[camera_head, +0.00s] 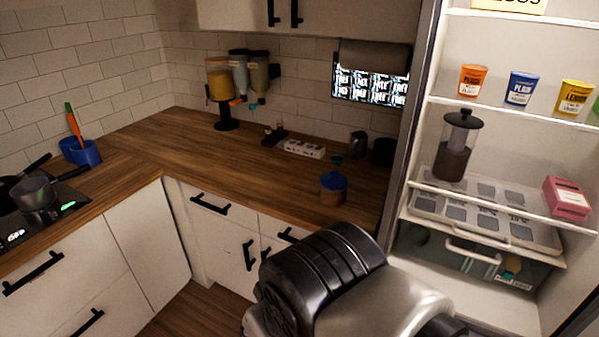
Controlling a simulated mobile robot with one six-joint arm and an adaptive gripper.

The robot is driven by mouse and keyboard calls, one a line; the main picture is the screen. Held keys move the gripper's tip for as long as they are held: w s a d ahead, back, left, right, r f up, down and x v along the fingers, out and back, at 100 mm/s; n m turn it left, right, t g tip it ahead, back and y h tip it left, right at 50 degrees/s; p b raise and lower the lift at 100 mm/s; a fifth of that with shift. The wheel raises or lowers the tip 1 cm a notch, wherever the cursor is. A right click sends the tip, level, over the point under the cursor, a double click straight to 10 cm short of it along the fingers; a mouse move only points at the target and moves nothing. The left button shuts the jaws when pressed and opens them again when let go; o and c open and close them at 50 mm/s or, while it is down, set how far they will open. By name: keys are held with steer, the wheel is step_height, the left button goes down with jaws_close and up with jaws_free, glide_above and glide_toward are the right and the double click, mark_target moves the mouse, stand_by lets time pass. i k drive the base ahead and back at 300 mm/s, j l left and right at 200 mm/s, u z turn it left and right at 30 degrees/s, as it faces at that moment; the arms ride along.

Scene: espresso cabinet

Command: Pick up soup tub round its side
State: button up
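A round brown tub with a blue lid (333,189) stands upright on the wooden counter, near its front edge and left of the open fridge. It looks the most like the soup tub, but I cannot read any label on it. Nothing touches its side in this view. A black ribbed part and a grey link of my own arm show at the bottom, in front of and below the counter edge. The fingers of my gripper are not visible.
The counter (240,150) is clear left of the tub. A white box (303,149), a dark canister (383,151) and dispensers (240,76) stand behind. The fridge at right holds labelled cups (521,88), a French press (456,146) and a pink box (567,198).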

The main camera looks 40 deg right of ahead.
mark_target(328, 197)
steer(key=i+z, duration=0.1)
steer(key=i, duration=0.4)
steer(key=i+j+z, duration=0.15)
steer(key=i, duration=0.3)
steer(key=i+j+z, duration=0.1)
steer(key=i, duration=0.4)
steer(key=i+j+z, duration=0.1)
steer(key=i, duration=0.35)
steer(key=j+z, duration=0.1)
steer(key=z, duration=3.25)
